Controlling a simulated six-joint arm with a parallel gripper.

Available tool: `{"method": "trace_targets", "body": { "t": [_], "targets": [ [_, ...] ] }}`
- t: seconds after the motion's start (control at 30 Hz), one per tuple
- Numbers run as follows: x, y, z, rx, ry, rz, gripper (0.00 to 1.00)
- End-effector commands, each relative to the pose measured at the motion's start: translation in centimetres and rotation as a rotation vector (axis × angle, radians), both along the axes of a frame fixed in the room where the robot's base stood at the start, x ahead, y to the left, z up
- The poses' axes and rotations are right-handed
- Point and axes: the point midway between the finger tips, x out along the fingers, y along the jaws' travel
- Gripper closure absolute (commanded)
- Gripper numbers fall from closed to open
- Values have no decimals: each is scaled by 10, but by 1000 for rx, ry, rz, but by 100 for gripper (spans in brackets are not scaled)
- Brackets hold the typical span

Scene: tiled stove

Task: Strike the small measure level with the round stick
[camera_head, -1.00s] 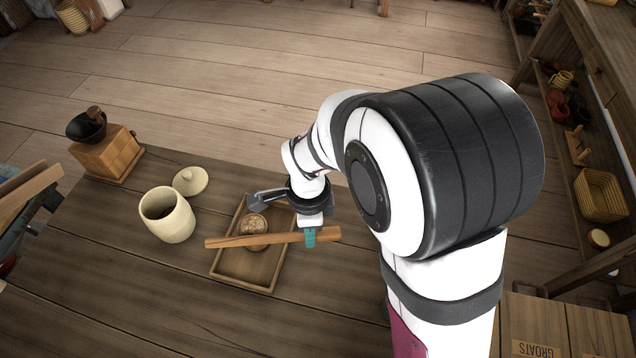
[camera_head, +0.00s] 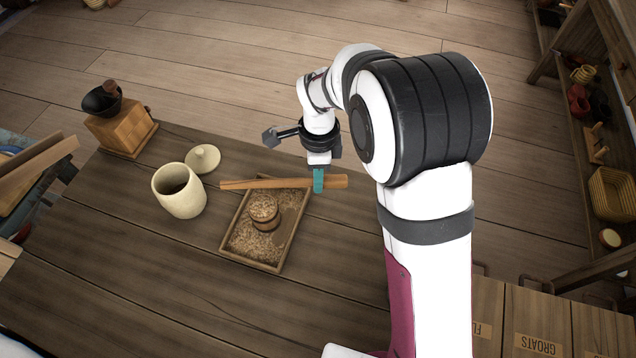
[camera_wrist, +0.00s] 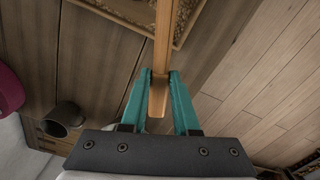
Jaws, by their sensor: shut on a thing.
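The round stick (camera_head: 250,184) is a light wooden rod, held nearly level across the picture. My gripper (camera_head: 318,180) has its teal fingers shut on it near its right end. In the wrist view the stick (camera_wrist: 164,35) runs up between the fingers (camera_wrist: 160,78). The small measure (camera_head: 264,210) is a round wooden cup, upright in the wooden tray (camera_head: 283,262) and filled with grain. Its surface looks about level with the rim, but is too small to be sure. The stick is beyond the measure, by the tray's far edge, apart from the measure.
Loose grain (camera_head: 250,243) covers much of the tray floor around the measure. A cream jar (camera_head: 180,192) stands open left of the tray, its lid (camera_head: 203,158) behind it. A coffee grinder (camera_head: 120,125) stands at the back left. The table front is clear.

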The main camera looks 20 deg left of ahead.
Motion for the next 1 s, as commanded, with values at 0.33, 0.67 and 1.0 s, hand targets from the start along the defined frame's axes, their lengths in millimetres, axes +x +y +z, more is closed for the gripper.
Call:
{"method": "trace_targets", "body": {
  "t": [0.33,0.67,1.0],
  "targets": [
    [4,1,29,1,-2,0,100],
    [5,2,43,0,-1,0,100],
    [5,2,43,0,-1,0,100]
  ]
}}
